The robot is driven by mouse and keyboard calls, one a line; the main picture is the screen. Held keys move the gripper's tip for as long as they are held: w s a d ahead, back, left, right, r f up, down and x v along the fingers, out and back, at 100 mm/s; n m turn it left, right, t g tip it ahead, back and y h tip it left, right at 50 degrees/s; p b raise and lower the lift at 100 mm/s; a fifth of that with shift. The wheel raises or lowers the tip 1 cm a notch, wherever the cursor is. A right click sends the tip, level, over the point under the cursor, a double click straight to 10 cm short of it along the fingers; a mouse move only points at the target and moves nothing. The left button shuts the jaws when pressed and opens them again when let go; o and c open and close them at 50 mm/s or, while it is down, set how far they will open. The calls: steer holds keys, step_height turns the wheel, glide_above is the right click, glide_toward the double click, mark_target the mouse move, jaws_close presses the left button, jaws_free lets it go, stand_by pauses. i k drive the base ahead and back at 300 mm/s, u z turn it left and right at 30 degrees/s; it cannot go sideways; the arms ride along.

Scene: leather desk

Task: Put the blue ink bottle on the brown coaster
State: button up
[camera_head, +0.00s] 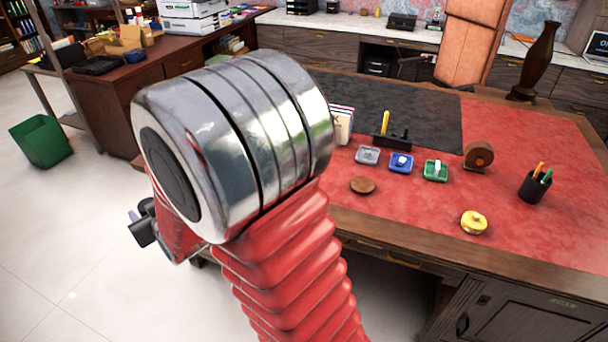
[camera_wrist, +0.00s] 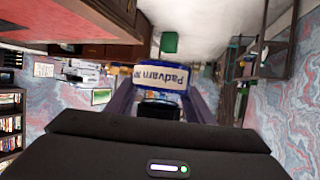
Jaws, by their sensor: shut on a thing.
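The blue ink bottle (camera_wrist: 147,90) is in the wrist view, between the two fingers of my gripper (camera_wrist: 162,92). It has a white label with upside-down lettering, and a dark part shows below the label. My gripper is shut on it. In the head view part of my gripper (camera_head: 145,223) shows left of my arm, out over the floor and away from the desk; the bottle cannot be made out there. The round brown coaster (camera_head: 362,185) lies bare on the red desk top, near its front edge, right of my arm.
A yellow round object (camera_head: 474,222), a brown roll (camera_head: 478,156) and a pen cup (camera_head: 535,187) are to the right. Cards (camera_head: 343,124) stand behind, left of the coaster.

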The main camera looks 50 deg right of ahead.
mark_target(362, 184)
steer(key=z, duration=0.1)
steer(key=i, duration=0.55)
steer(key=z, duration=0.8)
steer(key=i, duration=0.5)
steer(key=z, duration=0.4)
steer(key=k, duration=0.9)
steer(key=z, duration=0.1)
steer(key=i, duration=0.55)
steer(key=z, duration=0.05)
